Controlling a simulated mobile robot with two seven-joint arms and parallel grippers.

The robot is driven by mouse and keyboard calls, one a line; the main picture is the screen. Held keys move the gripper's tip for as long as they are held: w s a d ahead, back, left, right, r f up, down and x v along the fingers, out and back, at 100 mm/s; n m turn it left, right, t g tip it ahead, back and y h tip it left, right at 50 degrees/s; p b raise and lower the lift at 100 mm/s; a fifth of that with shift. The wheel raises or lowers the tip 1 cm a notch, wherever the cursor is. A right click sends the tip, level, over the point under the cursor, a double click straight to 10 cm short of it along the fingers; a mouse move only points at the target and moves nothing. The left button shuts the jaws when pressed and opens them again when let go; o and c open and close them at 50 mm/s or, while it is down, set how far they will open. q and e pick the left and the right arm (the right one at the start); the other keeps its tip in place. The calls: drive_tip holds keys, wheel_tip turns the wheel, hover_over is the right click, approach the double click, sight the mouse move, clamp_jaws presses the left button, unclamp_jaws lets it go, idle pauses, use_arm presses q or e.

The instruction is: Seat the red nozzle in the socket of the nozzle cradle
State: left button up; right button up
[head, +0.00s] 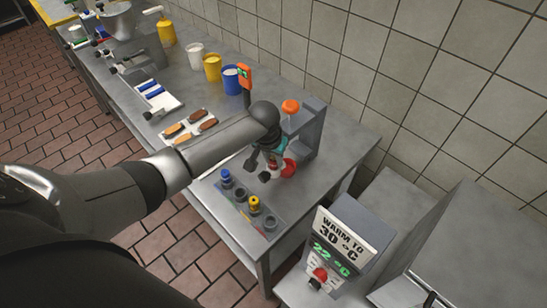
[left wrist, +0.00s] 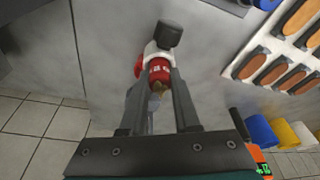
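The red nozzle (left wrist: 160,71), with pale marks and a brass-coloured tip, shows in the left wrist view between the two fingers of my left gripper (left wrist: 162,80). The fingers lie close along its sides; whether they press on it is unclear. A white part and a dark grey block adjoin it. In the head view my left gripper (head: 262,168) is beside the grey stand, above and right of the nozzle cradle (head: 245,216), and apart from it. The cradle holds a blue nozzle (head: 226,176) and a yellow nozzle (head: 254,203); other dark sockets show. My right gripper is not in view.
A grey stand (head: 307,135) with an orange knob (head: 290,106) rises right of the gripper. A round red piece (head: 290,167) is beside it. A tray (head: 171,140) of brown bars lies left. A warmer box (head: 336,245) stands at the front right.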

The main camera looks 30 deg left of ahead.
sight(269, 177)
use_arm(q)
drive_tip(key=o, duration=0.5)
drive_tip(key=shift+c, duration=0.2)
drive_tip(key=p+v, duration=0.2)
drive_tip(key=v, duration=1)
drive_tip(key=shift+r, duration=0.2)
